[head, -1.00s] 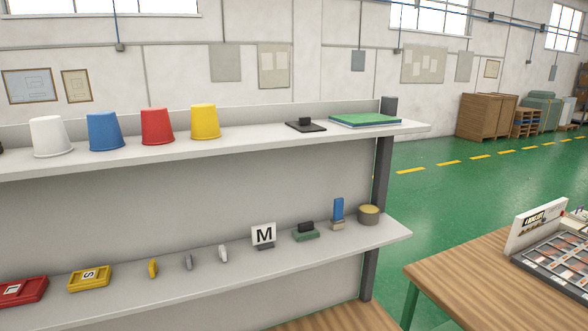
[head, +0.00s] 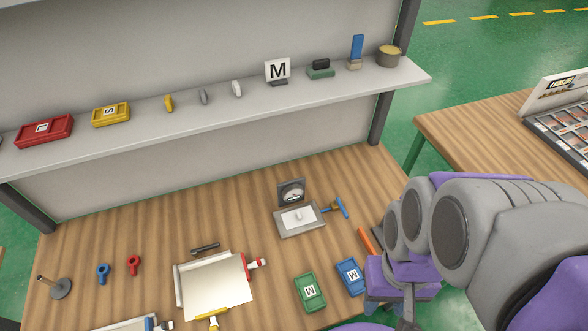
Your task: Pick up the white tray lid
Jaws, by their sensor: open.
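A small pale plate with a round white knob (head: 299,217), which looks like the white tray lid, lies on a grey base on the wooden bench. A dark upright gauge (head: 291,191) stands right behind it. My gripper (head: 402,287) is low at the right of the picture, to the right of and nearer than the plate, apart from it. My own arm partly hides it; its fingertips are hard to make out and nothing shows held in it.
A blue-handled tool (head: 337,207) lies close right of the plate. The shelf (head: 210,124) overhangs behind. Bare bench lies left of the plate.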

